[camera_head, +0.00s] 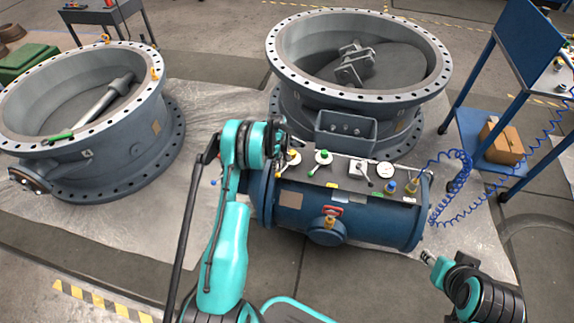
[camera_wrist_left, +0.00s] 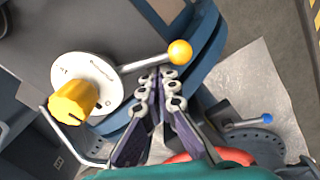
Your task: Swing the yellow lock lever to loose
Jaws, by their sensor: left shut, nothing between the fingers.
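The yellow lock lever is a thin metal rod with a yellow ball (camera_wrist_left: 180,52) at its end, in the left wrist view. It extends right from a white disc (camera_wrist_left: 86,84) that carries a yellow knob (camera_wrist_left: 75,101). In the head view my arm partly hides this gripper (camera_head: 279,148). My right gripper (camera_head: 428,258) is right of the tank's front, small and unclear.
The blue tank (camera_head: 375,228) has a gauge (camera_head: 386,170) and several other controls on top. Two large grey valve bodies stand behind (camera_head: 424,80) and at the left (camera_head: 150,100). A blue cart (camera_head: 484,150) with a coiled hose is at the right. The front floor has open room.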

